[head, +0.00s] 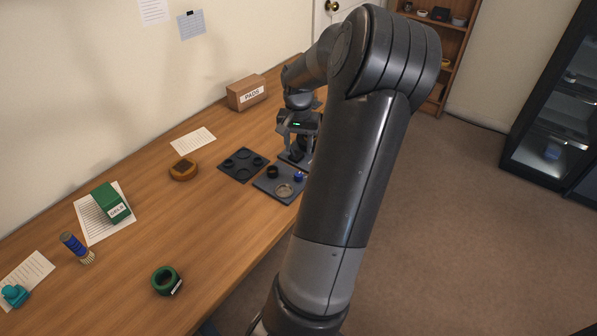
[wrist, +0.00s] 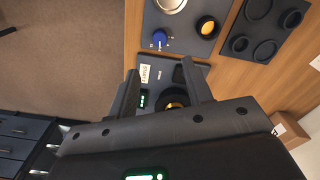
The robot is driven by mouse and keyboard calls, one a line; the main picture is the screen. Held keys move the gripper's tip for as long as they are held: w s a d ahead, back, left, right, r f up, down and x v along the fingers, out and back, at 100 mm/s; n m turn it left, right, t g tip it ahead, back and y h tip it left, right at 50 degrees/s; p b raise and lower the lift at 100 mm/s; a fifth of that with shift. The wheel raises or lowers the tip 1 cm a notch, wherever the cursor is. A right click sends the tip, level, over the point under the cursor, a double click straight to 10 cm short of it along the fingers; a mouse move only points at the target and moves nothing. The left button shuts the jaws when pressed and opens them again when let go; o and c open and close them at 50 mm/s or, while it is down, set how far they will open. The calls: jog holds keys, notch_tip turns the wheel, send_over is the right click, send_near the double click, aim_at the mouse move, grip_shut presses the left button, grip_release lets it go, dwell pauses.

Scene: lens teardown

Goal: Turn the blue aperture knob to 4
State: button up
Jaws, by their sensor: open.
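The blue aperture knob (head: 299,176) stands at the right side of a grey plate (head: 265,186) on the bench. In the wrist view the knob (wrist: 159,39) lies just beyond my fingertips, with small white marks around its base that are too small to read. My gripper (wrist: 161,72) is open and empty, its two fingers apart and not touching the knob. In the head view my gripper (head: 297,148) is over the bench behind the knob, partly hidden by my arm. Below the fingers is a dark unit with a lit green display (wrist: 143,100) and a white label (wrist: 145,73).
The grey plate also carries a dark ring with an amber centre (wrist: 207,27) and a silver disc (wrist: 170,5). A dark tray with round recesses (head: 242,164) lies beside it. A PADS box (head: 247,92) stands behind; a green ring (head: 165,280) lies near the front edge.

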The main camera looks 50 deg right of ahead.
aim_at(299, 174)
notch_tip(299, 174, down, 11)
jog(key=shift+f, duration=0.1)
dwell(0.4)
jog(key=c, duration=1)
jog(key=shift+n, duration=0.4)
jog(key=n, duration=0.3)
jog(key=shift+n, duration=1.9)
jog(key=o, duration=1)
